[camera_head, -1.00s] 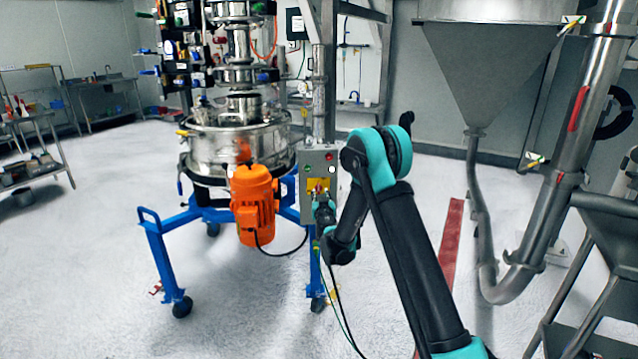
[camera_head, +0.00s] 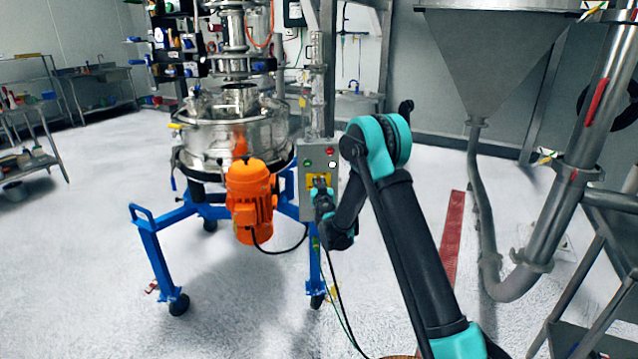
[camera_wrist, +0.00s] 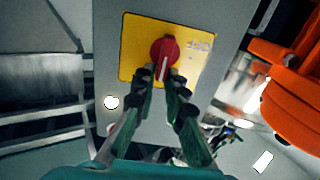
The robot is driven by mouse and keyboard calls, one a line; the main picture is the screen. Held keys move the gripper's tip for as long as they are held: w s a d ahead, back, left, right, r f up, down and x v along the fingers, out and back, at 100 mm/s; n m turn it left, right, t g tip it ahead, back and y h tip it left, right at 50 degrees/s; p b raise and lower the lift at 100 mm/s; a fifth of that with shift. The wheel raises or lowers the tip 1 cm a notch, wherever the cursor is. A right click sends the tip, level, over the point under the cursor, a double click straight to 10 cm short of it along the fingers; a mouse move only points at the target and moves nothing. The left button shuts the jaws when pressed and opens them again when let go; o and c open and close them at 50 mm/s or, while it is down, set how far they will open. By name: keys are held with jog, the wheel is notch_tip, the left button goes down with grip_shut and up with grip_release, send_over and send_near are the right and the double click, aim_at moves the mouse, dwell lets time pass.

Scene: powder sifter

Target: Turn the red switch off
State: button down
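The red switch (camera_wrist: 165,48) is a round knob with a pale pointer line on a yellow plate (camera_wrist: 132,62). The plate is on the front of a grey control box (camera_head: 307,205), and lettering like "OFF" shows beside the knob. The wrist view is turned relative to the head view. My gripper (camera_wrist: 163,74) is in front of the knob, its two fingertips apart at the knob's lower edge, around the pointer line. I cannot tell whether they touch it. In the head view my gripper (camera_head: 321,186) hides most of the switch.
An orange motor (camera_head: 250,200) sits just left of the box and also shows at the right of the wrist view (camera_wrist: 285,95). A blue frame (camera_head: 160,265) carries the steel sifter (camera_head: 225,145). A cable hangs below the box. Steel hopper and pipes stand at right.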

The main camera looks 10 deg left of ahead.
jog(key=shift+a+n, duration=0.1)
jog(key=shift+n, duration=0.2)
jog(key=shift+s+a+f+n, duration=0.1)
jog(key=shift+a+f+n, duration=0.3)
jog(key=shift+n, duration=2.45)
jog(key=shift+s+a+f+n, duration=0.1)
jog(key=shift+a+f+n, duration=0.3)
jog(key=shift+n, duration=2.5)
jog(key=shift+s+a+f+n, duration=0.1)
jog(key=shift+a+f+n, duration=0.3)
jog(key=shift+n, duration=2.45)
jog(key=shift+d+f, duration=0.15)
jog(key=c, duration=1.6)
grip_release()
jog(key=shift+s, duration=0.1)
jog(key=v, duration=0.7)
